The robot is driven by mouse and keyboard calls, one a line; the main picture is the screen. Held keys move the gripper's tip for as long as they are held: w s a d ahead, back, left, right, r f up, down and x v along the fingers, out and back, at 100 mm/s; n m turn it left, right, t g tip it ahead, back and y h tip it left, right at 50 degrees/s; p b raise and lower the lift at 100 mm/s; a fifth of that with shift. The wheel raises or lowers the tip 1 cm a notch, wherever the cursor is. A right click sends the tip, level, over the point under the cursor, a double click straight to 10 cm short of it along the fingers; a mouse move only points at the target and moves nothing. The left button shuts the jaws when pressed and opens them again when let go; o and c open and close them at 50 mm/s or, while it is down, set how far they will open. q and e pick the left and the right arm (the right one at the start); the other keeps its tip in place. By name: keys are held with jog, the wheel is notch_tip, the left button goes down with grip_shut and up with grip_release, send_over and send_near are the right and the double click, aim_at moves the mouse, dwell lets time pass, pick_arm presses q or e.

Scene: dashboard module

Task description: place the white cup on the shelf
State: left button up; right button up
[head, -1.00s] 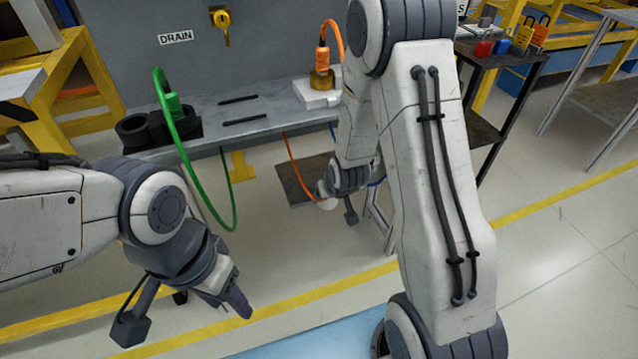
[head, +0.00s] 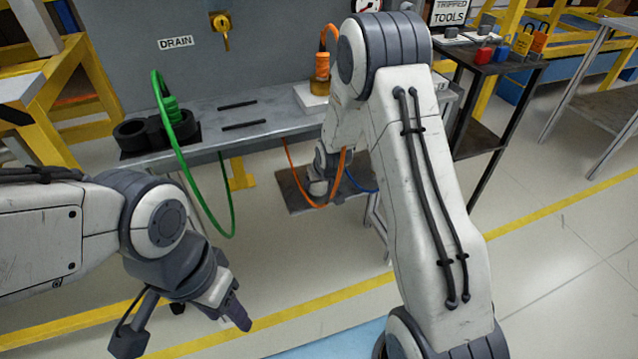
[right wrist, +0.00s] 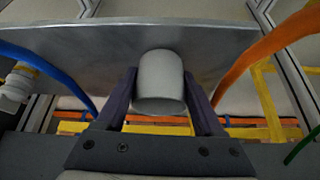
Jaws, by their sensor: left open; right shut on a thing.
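The white cup (right wrist: 160,82) is between the fingers of my right gripper (right wrist: 160,100) in the right wrist view, shut on its sides. A grey metal surface (right wrist: 70,52) is behind the cup; I cannot tell whether they touch. In the head view, the dark low shelf (head: 294,199) is under the grey bench. My right gripper is over this shelf's area there, largely hidden by my right forearm and wrist. I cannot make out the cup clearly in that view. My left gripper (head: 238,316) is open and empty, low at the left, away from the shelf.
A green hose (head: 186,170) loops down from the bench (head: 215,132). A dark side table (head: 490,62) stands at the right.

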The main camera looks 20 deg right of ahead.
jog(key=shift+f, duration=0.15)
jog(key=o, duration=1.3)
jog(key=shift+o, duration=0.2)
jog(key=shift+s+r, duration=0.15)
jog(key=shift+r, duration=0.4)
jog(key=p+v, duration=0.3)
jog(key=v, duration=0.7)
jog(key=s+a+r+n+g+y, duration=0.1)
jog(key=s+a+r+n, duration=0.1)
jog(key=s+a+r, duration=0.35)
jog(key=s+a+r+n+g, duration=0.2)
jog(key=s+a, duration=0.6)
jog(key=s+a+r+n+g, duration=0.1)
jog(key=s+r+n, duration=0.1)
jog(key=s, duration=0.7)
jog(key=s+a+r+n+g, duration=0.1)
jog(key=s+r+n+g, duration=0.1)
jog(key=s, duration=0.7)
jog(key=shift+a+p, duration=0.3)
jog(key=shift+p, duration=0.1)
